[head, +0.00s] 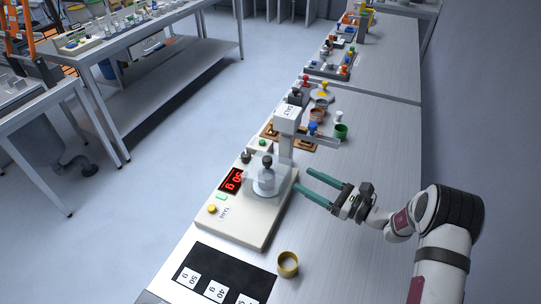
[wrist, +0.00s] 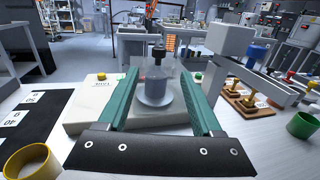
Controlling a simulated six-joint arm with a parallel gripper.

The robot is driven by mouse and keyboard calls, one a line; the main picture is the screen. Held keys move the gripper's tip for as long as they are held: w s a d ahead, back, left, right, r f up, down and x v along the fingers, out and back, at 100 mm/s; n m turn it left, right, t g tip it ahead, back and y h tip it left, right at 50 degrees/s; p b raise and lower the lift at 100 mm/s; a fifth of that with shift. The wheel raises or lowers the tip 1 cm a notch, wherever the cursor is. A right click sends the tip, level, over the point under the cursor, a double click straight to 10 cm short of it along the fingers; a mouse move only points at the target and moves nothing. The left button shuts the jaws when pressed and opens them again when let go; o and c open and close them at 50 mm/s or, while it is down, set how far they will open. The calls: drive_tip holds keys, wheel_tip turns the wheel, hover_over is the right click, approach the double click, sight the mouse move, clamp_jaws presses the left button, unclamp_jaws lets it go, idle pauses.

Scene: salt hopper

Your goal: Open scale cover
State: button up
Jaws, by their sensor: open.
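The scale (head: 245,217) is a cream box with a red lit display (head: 232,181) on the steel bench. Its see-through cover (head: 262,172) stands over the round pale pan, and a dark round knob (head: 267,160) shows at its top. The cover looks closed, though its clear edges are hard to make out. My gripper (head: 303,179) is open and empty, just right of the scale, with its green fingers pointing at the cover. In the wrist view the knob (wrist: 158,51) appears between the two fingers, beyond their tips; I see no contact.
A white salt hopper (head: 287,119) stands behind the pan, its arm reaching right. A yellow cup (head: 288,263) and a black mat (head: 220,276) with white gram labels lie in front. A green cup (head: 341,131) stands behind. The bench right of my gripper is clear.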

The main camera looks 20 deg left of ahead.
sight(267, 159)
drive_tip(key=x, duration=1.3)
drive_tip(key=shift+a, duration=0.3)
drive_tip(key=shift+c, duration=0.3)
clamp_jaws()
